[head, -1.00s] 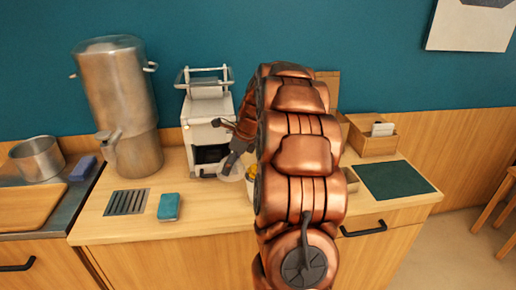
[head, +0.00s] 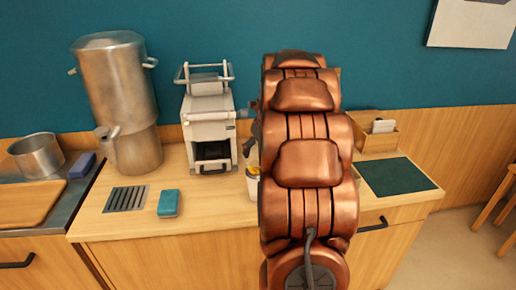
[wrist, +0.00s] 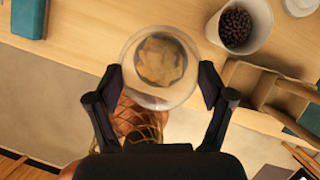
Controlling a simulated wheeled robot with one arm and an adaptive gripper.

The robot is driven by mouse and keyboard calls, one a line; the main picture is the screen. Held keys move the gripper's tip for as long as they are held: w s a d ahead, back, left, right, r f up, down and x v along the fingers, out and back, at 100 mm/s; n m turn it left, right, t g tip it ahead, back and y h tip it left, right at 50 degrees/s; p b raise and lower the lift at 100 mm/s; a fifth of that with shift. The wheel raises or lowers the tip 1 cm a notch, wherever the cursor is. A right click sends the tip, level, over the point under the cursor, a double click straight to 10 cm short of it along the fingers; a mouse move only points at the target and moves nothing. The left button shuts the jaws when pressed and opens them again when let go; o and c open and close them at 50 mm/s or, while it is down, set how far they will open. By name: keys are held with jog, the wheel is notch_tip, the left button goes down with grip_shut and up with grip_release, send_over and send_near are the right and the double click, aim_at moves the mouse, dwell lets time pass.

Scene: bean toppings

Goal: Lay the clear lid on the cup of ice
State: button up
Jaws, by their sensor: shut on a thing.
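The clear lid (wrist: 134,84) is a round see-through disc between the fingers of my gripper (wrist: 160,84) in the wrist view. The fingers are shut on it from its left and right sides. Through the lid I see a round, smaller patch of pale brownish chunks (wrist: 160,60), which looks like the cup of ice beneath. I cannot tell whether the lid touches the cup. In the head view my copper arm hides most of the gripper and the lid. Part of a white cup (head: 252,187) with something yellow at its top shows at the arm's left edge.
A white cup of dark beans (wrist: 236,28) stands right of the lid, near a wooden box (wrist: 265,92). On the counter are a white machine (head: 208,130), a metal dispenser (head: 125,105), a teal sponge (head: 168,203) and a green mat (head: 398,177).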

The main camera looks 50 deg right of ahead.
jog(key=shift+f+b, duration=1)
jog(key=shift+f, duration=1.6)
jog(key=shift+r+p, duration=0.1)
jog(key=shift+p, duration=0.9)
jog(key=shift+f+p, duration=0.45)
jog(key=shift+p, duration=0.3)
dwell(0.8)
jog(key=o, duration=0.6)
jog(key=shift+r+p, duration=2.7)
jog(key=shift+r, duration=0.8)
